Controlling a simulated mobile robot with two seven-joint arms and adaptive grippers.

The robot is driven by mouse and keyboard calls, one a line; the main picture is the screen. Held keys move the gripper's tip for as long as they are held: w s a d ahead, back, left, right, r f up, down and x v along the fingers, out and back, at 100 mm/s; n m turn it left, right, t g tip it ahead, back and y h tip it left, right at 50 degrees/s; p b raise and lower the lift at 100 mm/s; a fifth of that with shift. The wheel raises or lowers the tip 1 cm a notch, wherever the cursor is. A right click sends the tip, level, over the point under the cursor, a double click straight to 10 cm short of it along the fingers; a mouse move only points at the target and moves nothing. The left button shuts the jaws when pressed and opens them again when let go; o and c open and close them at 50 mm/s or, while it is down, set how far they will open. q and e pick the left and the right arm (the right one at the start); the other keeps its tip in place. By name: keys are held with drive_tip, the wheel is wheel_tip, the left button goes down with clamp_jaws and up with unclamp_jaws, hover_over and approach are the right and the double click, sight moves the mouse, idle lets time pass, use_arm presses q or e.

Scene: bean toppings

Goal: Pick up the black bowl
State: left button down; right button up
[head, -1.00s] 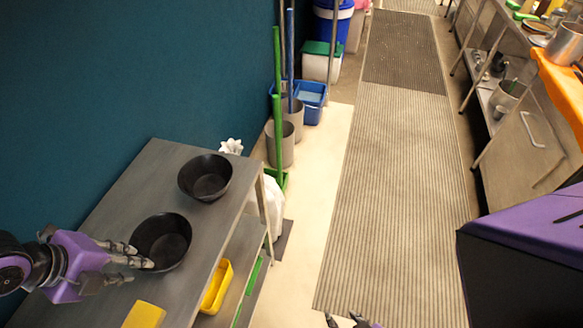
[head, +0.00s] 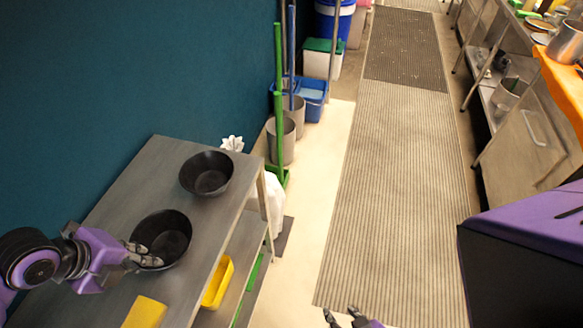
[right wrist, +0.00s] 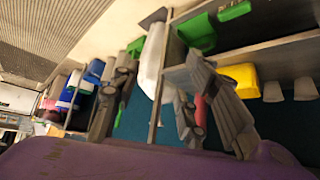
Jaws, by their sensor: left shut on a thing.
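Two black bowls are on the grey table at the left of the head view. The nearer black bowl (head: 170,232) sits upright close to the table's right edge. My left gripper (head: 145,258) is shut on its near left rim, with the fingertips hiding part of that rim. The farther black bowl (head: 207,174) stands apart behind it, untouched. My right gripper (head: 346,318) shows at the bottom edge of the head view, away from the table. In the right wrist view (right wrist: 165,105) its fingers are spread with nothing held between them.
A yellow sponge-like block (head: 146,312) lies on the grey table (head: 125,195) near the bowl. A yellow tub (head: 218,283) is on the shelf below. Buckets (head: 282,140) and a green pole stand by the wall. The striped floor mat (head: 395,200) is clear.

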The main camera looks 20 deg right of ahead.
drive_tip(key=shift+w, duration=0.15)
use_arm(q)
drive_tip(key=shift+r, duration=0.45)
wheel_tip(320, 180, up, 2)
drive_tip(key=shift+r, duration=0.15)
drive_tip(key=s+d+r+p, duration=0.3)
drive_tip(key=s+d+r, duration=0.5)
drive_tip(key=s, duration=0.3)
drive_tip(key=shift+d+r+p, duration=0.3)
drive_tip(key=shift+r+p, duration=0.1)
drive_tip(key=shift+r, duration=0.5)
use_arm(e)
drive_tip(key=shift+t, duration=0.4)
drive_tip(key=shift+w+a+r, duration=0.3)
drive_tip(key=shift+w+r, duration=0.5)
drive_tip(key=shift+r, duration=0.15)
drive_tip(key=shift+w+a+r, duration=0.3)
drive_tip(key=shift+w+r, duration=0.45)
drive_tip(key=shift+r, duration=0.2)
use_arm(q)
drive_tip(key=shift+a, duration=0.1)
